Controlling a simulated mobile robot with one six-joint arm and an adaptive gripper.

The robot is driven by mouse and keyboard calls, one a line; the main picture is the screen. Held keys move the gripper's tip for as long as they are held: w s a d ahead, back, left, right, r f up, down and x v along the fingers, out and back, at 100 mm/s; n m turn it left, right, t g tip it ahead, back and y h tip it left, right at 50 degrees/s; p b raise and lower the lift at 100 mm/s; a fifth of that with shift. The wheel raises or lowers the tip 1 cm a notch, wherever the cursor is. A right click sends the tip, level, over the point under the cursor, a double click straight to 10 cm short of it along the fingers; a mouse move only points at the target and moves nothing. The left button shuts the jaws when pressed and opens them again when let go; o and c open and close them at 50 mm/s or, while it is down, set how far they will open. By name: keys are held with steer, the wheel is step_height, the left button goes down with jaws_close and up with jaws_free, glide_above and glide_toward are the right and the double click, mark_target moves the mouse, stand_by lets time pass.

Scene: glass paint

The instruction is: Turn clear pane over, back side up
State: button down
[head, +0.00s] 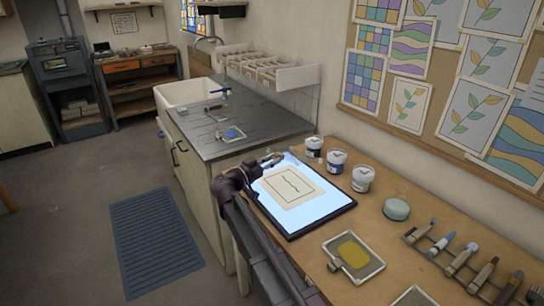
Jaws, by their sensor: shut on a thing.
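My gripper (272,159) is at the far left corner of the lit light box (327,209), its dark wrist (236,180) beside the left edge. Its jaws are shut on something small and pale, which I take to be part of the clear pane. The pane's outline cannot be made out against the glow, so I cannot tell which side is up. A cream sheet (287,194) with a bordered rectangle and a dark wavy line lies flat on the light box.
Several lidded jars (336,163) stand behind the light box, with a pale green pot (396,210) to their right. A framed yellow piece (353,254) lies in front. Brushes and tools (464,258) fill the right side. The sink counter (262,122) is beyond, holding a blue piece (231,133).

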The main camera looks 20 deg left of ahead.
steer(key=shift+w+r+m+g+y+p, duration=0.15)
steer(key=shift+r+m+g+p, duration=0.25)
steer(key=shift+p, duration=0.5)
steer(key=shift+r+m+g+y+p, duration=0.2)
steer(key=shift+m+g+p, duration=0.2)
steer(key=shift+g+p, duration=0.35)
steer(key=shift+r+p, duration=0.15)
steer(key=shift+p, duration=0.5)
steer(key=shift+m, duration=0.3)
step_height(320, 180, down, 8)
steer(key=b, duration=0.7)
steer(key=shift+b, duration=0.4)
steer(key=shift+c, duration=1.7)
jaws_free()
steer(key=o, duration=0.3)
steer(key=shift+o, duration=0.2)
